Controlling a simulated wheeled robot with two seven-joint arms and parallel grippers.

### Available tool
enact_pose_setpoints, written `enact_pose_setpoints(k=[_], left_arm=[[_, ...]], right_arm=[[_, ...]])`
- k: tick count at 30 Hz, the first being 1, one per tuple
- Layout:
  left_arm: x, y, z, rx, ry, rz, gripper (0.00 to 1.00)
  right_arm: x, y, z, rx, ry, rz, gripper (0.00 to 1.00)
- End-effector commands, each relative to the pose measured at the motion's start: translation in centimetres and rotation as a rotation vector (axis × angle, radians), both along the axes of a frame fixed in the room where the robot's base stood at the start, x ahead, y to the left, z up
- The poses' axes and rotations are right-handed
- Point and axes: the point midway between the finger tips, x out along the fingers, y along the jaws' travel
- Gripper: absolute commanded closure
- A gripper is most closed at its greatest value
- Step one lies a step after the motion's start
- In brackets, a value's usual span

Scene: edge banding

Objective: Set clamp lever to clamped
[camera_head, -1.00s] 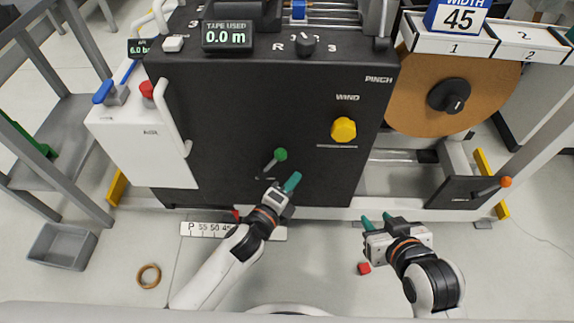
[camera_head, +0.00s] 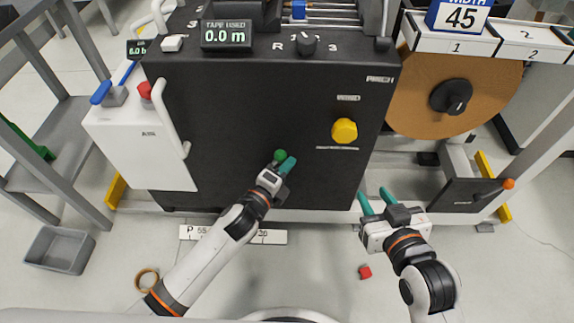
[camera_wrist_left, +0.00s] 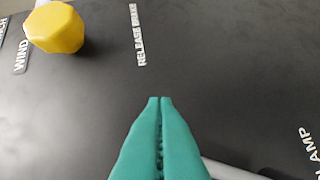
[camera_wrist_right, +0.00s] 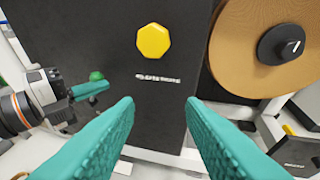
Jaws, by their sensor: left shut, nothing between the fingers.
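The lever with a green knob (camera_head: 280,155) is on the lower front of the black machine panel. Part of a CLAMP label (camera_wrist_left: 311,145) shows at the right edge of the left wrist view, near a grey rod (camera_wrist_left: 230,170) partly behind my fingers. My left gripper (camera_head: 290,162) is shut and empty, its fingertips close beside the green knob; I cannot tell whether they touch. Most of the lever's shaft is hidden behind the gripper. The knob also shows in the right wrist view (camera_wrist_right: 96,76). My right gripper (camera_head: 375,197) is open and empty, right of the panel's lower edge.
A yellow knob (camera_head: 344,131) sits above and right of the green one. An orange-knobbed lever (camera_head: 507,184) is at the far right, below the brown tape roll (camera_head: 405,110). A white box with a handle (camera_head: 150,150) stands left. A red block (camera_head: 365,272) lies on the floor.

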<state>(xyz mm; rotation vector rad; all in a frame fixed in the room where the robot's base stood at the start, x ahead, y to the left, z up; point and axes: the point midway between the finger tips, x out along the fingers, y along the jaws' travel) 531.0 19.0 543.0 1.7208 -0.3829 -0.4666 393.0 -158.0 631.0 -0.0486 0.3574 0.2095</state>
Motion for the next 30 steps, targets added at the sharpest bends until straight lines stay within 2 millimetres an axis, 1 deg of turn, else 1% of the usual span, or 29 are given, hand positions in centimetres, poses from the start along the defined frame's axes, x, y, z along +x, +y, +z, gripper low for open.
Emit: enact_pose_setpoints(k=[17,23,30], left_arm=[[0.0,0.8,0.6,-0.091,0.0,0.001,1.0],[0.0,1.5,0.9,-0.156,0.0,0.002,1.0],[0.0,3.2,1.5,-0.332,-0.001,0.003,1.0]], right_arm=[[0.4,0.1,0.7,0.011,-0.046,0.002,0.64],[0.5,0.3,1.0,0.018,-0.075,0.005,0.64],[1.3,0.9,3.0,0.051,-0.208,0.014,0.64]])
